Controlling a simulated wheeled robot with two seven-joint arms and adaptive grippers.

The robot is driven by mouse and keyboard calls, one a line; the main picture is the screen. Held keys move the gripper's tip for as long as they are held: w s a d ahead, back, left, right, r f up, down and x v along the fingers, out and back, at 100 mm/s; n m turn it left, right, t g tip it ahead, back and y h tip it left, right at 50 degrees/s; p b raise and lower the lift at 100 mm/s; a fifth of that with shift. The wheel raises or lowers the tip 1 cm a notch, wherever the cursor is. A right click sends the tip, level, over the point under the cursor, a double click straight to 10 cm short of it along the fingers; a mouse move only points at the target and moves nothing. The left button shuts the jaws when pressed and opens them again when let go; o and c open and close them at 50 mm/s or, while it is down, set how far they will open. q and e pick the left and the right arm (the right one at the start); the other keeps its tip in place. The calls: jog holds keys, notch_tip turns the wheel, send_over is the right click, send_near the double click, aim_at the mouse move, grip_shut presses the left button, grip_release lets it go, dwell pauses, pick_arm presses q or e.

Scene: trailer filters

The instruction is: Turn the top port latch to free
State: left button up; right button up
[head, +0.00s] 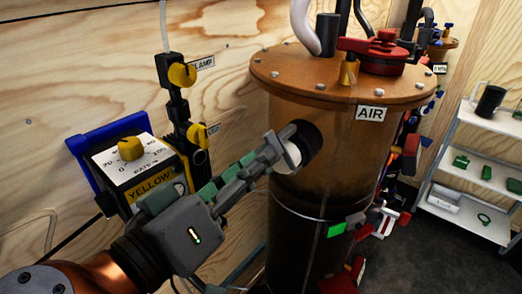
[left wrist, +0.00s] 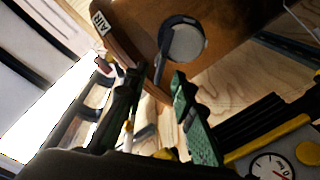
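The tall brown cylinder marked AIR (head: 340,160) stands in the middle of the head view. A round port with a pale face and dark collar (head: 304,142) sticks out of its side. In the left wrist view, the port's grey face (left wrist: 187,43) shows with a dark lever-like piece at its left edge; I cannot tell for sure that this is the latch. My left gripper (head: 272,150) points at the port, its tips close to it. Contact is unclear. My right gripper is not seen.
A yellow-knobbed dial box (head: 130,168) and yellow valves (head: 182,76) are on the wooden wall at left. A red clamp (head: 376,50) and hoses top the cylinder. White shelves (head: 468,205) stand at right.

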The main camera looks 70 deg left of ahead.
pick_arm(q)
jog(key=shift+x, duration=1.5)
jog(key=shift+s, duration=0.1)
grip_shut()
